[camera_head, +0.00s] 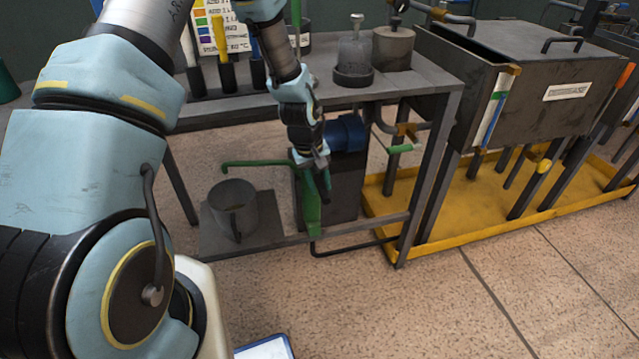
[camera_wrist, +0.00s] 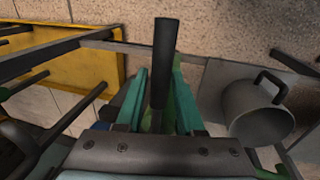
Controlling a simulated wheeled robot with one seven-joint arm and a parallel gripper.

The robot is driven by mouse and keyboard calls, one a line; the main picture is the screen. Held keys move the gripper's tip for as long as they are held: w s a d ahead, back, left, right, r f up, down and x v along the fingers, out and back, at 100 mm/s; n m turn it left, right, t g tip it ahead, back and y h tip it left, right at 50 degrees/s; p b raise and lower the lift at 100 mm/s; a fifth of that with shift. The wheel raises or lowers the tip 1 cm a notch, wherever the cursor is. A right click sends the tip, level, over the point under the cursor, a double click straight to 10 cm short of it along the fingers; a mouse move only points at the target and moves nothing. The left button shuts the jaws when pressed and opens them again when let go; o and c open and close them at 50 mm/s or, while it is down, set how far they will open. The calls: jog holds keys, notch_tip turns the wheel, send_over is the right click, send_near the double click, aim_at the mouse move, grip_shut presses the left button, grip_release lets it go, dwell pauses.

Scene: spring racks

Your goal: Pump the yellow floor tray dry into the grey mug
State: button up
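The yellow floor tray (camera_head: 405,238) lies under the tank at the right; it also shows in the wrist view (camera_wrist: 88,72). The grey mug (camera_head: 233,207) stands upright on a low plate below the green spout (camera_head: 252,163); it also shows in the wrist view (camera_wrist: 245,105). My gripper (camera_head: 318,163) is down at the pump, right of the mug. A black handle (camera_wrist: 166,65) rises in front of my gripper in the wrist view, with green bars either side. Whether my fingers are closed on it is unclear. The liquid level in tray and mug is not readable.
A dark pump body (camera_head: 345,185) with a blue part (camera_head: 345,133) stands under the grey bench (camera_head: 415,80). A black pipe (camera_head: 345,247) runs low from the pump toward the tray. The grey tank (camera_head: 560,90) stands over the tray.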

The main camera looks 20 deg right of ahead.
jog(key=shift+o, duration=1.4)
notch_tip(320, 180, up, 11)
jog(key=a, duration=0.2)
jog(key=shift+f, duration=0.2)
jog(key=shift+c, duration=0.4)
